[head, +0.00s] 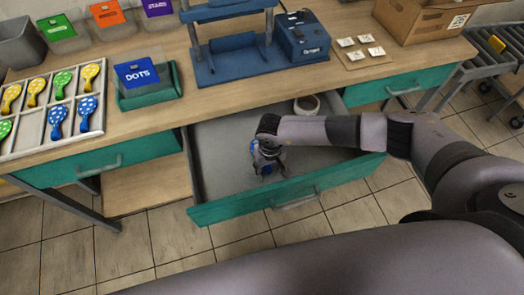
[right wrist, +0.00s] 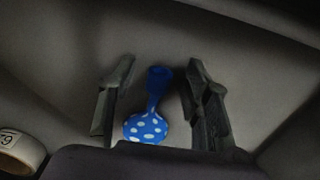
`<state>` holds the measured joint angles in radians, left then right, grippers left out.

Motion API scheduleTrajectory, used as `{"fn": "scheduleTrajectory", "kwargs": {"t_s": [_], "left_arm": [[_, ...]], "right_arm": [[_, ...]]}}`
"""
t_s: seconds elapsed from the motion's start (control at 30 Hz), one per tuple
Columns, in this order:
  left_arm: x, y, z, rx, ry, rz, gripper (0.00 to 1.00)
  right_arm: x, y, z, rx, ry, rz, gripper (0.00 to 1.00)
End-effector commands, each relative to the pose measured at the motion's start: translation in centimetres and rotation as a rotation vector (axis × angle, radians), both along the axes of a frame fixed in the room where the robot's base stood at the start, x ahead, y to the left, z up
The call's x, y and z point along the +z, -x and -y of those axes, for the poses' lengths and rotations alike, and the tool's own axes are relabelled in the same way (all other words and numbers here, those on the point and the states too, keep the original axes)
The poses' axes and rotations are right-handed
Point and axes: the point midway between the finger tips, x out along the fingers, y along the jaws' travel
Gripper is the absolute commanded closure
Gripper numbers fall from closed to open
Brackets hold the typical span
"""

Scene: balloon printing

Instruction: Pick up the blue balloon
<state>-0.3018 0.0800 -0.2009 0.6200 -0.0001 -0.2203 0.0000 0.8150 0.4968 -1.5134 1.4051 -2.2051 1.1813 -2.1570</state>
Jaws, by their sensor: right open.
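A blue balloon with white dots (right wrist: 146,127) lies on the grey floor of the open drawer (head: 218,140). In the right wrist view it sits between the two fingers of my right gripper (right wrist: 158,90), apart from both, with its neck pointing away from the wrist. In the head view my right gripper (head: 268,168) reaches down into the drawer, open. A bit of blue (head: 253,147) shows beside it there; I cannot tell if this is the balloon, which the gripper mostly hides. My left gripper is not in view.
A roll of tape (head: 306,105) lies in the drawer's back right. The teal drawer front (head: 240,203) stands near my arm. On the table are a tray of balloons (head: 35,138), a DOTS bin (head: 150,98), a blue press (head: 235,65) and a cardboard box (head: 425,18).

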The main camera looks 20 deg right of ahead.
Motion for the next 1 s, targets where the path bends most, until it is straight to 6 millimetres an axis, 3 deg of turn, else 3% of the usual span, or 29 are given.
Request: {"fn": "scheduleTrajectory", "kwargs": {"t_s": [0.2, 0.7, 1.0], "left_arm": [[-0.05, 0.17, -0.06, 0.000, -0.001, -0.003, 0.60], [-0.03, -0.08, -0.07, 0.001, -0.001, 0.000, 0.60], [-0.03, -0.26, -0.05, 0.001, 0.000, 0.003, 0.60]], "right_arm": [[-0.04, 0.00, -0.02, 0.000, 0.000, 0.000, 0.56], [0.00, -0.01, 0.00, 0.000, 0.000, 0.000, 0.89], [0.15, -0.05, 0.00, 0.000, 0.000, 0.001, 0.89]]}}
